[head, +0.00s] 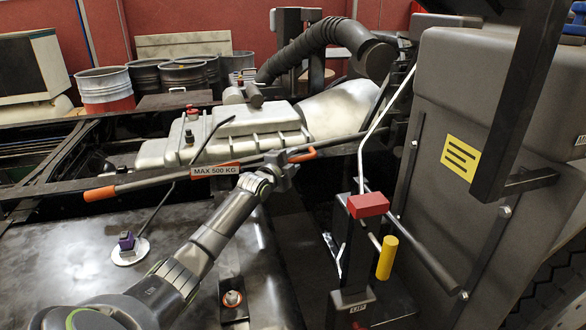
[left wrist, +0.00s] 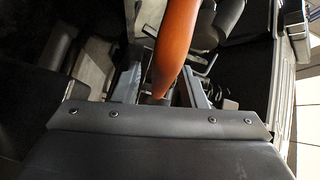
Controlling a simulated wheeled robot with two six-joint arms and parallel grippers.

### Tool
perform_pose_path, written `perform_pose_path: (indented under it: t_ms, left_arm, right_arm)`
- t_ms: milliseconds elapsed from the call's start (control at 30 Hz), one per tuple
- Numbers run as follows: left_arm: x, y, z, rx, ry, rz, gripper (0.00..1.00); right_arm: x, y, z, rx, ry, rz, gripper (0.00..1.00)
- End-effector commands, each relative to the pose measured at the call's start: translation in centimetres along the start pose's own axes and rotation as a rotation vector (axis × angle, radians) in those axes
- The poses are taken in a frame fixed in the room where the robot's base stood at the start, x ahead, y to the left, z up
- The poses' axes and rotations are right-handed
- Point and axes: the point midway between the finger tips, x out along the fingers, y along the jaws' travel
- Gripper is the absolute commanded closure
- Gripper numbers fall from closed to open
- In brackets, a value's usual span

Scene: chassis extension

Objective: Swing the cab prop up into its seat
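A long bar marked "MAX 500 KG" (head: 150,181), which looks like the cab prop, lies slantwise across the frame, with an orange left end (head: 100,194) and another orange part near my gripper. My left gripper (head: 284,168) is at that orange part. In the left wrist view an orange bar (left wrist: 178,45) comes down between the two fingers (left wrist: 158,90), with gaps on both sides, so the gripper looks open. A red block (head: 367,204) tops a dark post marked "UP"; I cannot tell whether this is the seat. My right gripper is not in view.
A yellow cylinder (head: 387,257) sticks out beside the post. The large grey cab panel (head: 490,110) and black frame fill the right. A silver engine cover (head: 225,132) and black hose (head: 310,43) lie behind the bar. Drums (head: 105,90) stand at the back left.

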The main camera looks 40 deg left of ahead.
Motion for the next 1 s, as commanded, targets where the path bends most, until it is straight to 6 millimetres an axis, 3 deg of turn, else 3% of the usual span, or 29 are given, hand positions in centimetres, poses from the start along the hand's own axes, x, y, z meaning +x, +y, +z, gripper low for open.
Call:
perform_pose_path:
  t_ms: [400,700,1000]
  left_arm:
    - [0.44,-0.05,0.0,0.0,0.0,0.001,0.62]
    - [0.43,-0.03,-0.01,0.0,0.0,0.001,0.99]
    - [0.42,-0.12,-0.03,0.001,0.0,0.001,1.0]
  right_arm:
    - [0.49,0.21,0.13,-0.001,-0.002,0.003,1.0]
    - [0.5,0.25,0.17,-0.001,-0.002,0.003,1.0]
    - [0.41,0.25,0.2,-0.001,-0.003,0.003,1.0]
